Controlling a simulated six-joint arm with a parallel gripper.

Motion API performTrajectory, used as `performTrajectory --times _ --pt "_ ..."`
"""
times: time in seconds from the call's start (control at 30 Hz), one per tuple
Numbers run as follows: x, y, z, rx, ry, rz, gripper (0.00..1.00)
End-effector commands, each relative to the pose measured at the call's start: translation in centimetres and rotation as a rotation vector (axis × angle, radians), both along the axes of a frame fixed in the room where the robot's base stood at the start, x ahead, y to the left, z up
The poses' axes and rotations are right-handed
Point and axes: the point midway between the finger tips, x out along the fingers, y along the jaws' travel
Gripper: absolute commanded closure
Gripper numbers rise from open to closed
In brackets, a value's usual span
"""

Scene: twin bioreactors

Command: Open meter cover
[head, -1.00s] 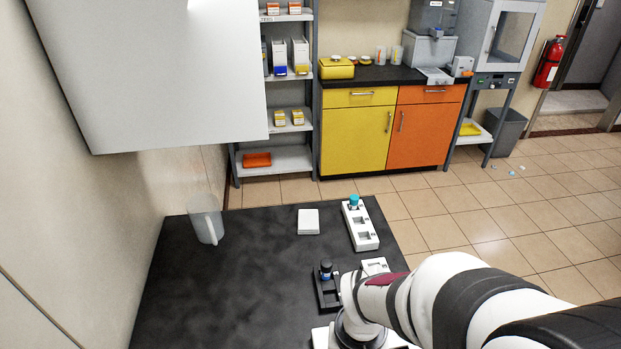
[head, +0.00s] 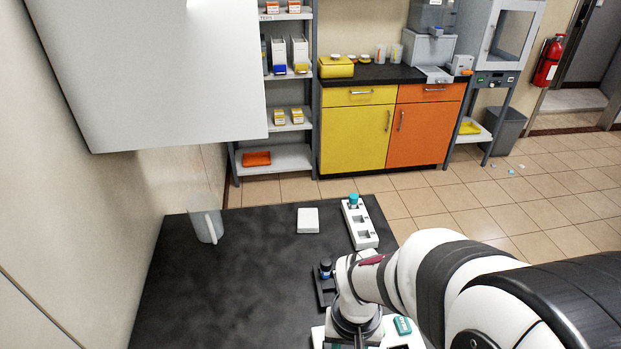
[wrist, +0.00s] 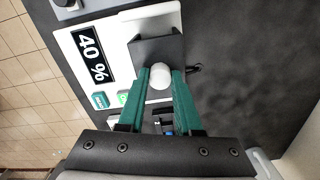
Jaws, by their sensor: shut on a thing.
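The meter (wrist: 72,48) shows in the wrist view as a white panel with a black display reading 40 % and green buttons. A dark grey cover (wrist: 158,48) sits on the panel beside the display, with a round white knob (wrist: 159,79) in front of it. My gripper (wrist: 160,76) has its green fingers closed on either side of the knob. How far the cover is lifted cannot be told. In the head view, part of the meter (head: 402,326) shows with a green button; my arm hides the cover and most of my gripper.
A dark holder (head: 325,288) with a small bottle stands beside my wrist. A white rack (head: 361,224) with a teal-capped vial, a white square block (head: 308,221) and a jug (head: 206,222) stand farther back on the black table (head: 225,300). The table's left middle is clear.

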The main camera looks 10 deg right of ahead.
Motion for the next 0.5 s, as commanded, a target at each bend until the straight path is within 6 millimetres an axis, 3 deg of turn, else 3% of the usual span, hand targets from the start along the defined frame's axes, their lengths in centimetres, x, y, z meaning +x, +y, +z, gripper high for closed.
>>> performTrajectory --times 0.2,0.33,0.5 --pt "4.9 0.0 0.1 -0.001 -0.007 0.001 1.00" --pt "6.2 0.0 0.1 -0.001 -0.008 0.001 1.00" --pt "6.4 0.0 0.1 -0.001 -0.008 0.002 1.00"
